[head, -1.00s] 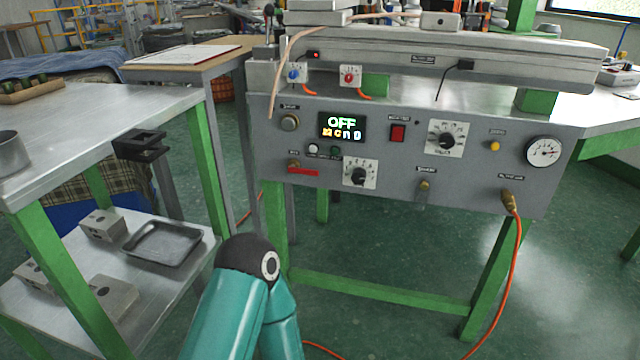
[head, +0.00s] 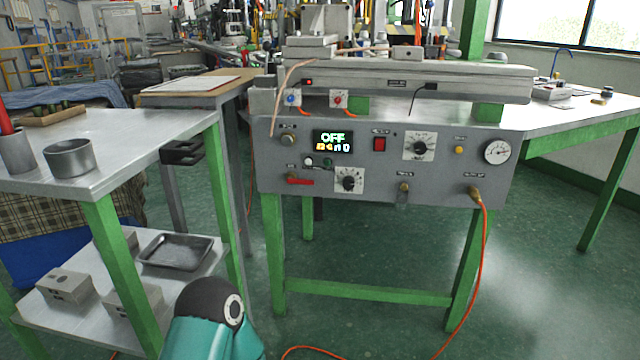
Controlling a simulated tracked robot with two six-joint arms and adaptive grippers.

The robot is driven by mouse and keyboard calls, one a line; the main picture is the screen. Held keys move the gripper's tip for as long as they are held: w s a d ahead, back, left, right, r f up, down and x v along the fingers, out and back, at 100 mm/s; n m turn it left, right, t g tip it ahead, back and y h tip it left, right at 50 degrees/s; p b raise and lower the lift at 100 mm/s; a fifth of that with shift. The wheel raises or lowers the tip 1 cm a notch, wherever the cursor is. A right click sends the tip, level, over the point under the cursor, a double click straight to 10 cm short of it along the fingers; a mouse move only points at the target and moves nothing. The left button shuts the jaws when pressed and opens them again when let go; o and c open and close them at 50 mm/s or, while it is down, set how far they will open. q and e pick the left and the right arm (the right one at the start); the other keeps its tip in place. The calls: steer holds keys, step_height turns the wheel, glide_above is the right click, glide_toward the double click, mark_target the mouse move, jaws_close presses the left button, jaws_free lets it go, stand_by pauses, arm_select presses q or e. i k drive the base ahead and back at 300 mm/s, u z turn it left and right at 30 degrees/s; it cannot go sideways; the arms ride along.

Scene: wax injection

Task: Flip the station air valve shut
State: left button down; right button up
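The station's grey control panel (head: 375,190) stands ahead on a green frame. A red lever handle (head: 300,181) lies roughly level at the panel's lower left, below a small brass fitting; it looks like the air valve, but its label is too small to read. The display (head: 333,142) reads OFF on its top line. An orange hose (head: 484,240) hangs from a brass fitting (head: 475,194) at the lower right. A pressure gauge (head: 497,151) sits at the right end. Neither gripper is in view; only a teal arm link of mine shows at the bottom.
A steel-topped bench (head: 110,150) with a metal cup (head: 68,158) stands at the left. Its lower shelf holds metal blocks (head: 64,285) and a dark tray (head: 177,252). Green floor is open before the panel, with the hose running across it.

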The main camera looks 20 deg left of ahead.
mark_target(290, 180)
steer(key=u, duration=0.3)
steer(key=i, duration=0.95)
steer(key=z, duration=0.25)
